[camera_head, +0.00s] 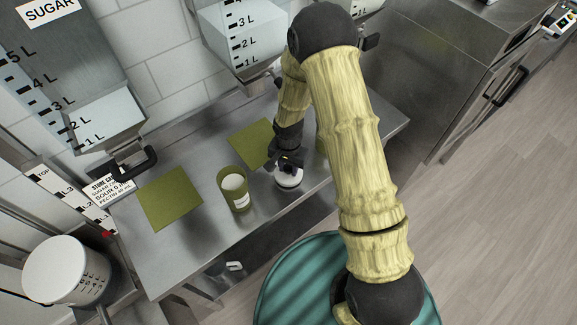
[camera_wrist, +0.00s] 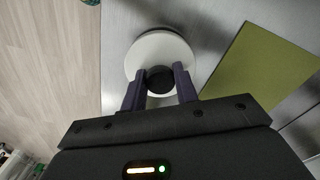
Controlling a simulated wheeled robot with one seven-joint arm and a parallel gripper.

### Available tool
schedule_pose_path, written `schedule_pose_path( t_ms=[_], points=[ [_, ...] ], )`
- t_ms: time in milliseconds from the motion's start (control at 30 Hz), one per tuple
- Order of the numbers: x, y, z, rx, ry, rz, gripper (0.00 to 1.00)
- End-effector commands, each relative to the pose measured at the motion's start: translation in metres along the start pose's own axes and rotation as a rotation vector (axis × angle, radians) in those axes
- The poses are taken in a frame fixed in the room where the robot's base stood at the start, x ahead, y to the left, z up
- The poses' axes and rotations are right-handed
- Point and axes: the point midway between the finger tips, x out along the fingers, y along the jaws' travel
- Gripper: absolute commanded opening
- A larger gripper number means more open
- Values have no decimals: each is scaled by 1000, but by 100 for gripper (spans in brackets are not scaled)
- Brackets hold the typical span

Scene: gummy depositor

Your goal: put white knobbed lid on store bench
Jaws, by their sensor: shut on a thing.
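The white knobbed lid (camera_wrist: 158,46) is a round white disc with a dark knob, seen in the wrist view between my fingers. My gripper (camera_wrist: 159,80) is shut on the dark knob. In the head view my gripper (camera_head: 287,165) points down at the lid (camera_head: 288,178), which is over the metal bench (camera_head: 215,215) near its front edge. I cannot tell whether the lid touches the bench top.
An olive cup (camera_head: 233,189) with a white label stands just left of the lid. Olive mats (camera_head: 170,197) and (camera_head: 252,143) lie on the bench. Graduated dispensers (camera_head: 240,40) hang above. A white lidded bucket (camera_head: 68,272) stands at the lower left.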

Motion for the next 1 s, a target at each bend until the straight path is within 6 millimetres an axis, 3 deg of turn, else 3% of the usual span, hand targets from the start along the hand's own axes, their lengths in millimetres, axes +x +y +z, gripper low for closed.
schedule_pose_path(
  t_ms=[467,500,600,1000],
  points=[
    [11,0,0,0,0,0,0],
    [10,0,0,0,0,0,35],
    [10,0,0,0,0,1,51],
    [3,0,0,1,1,0,51]
  ],
)
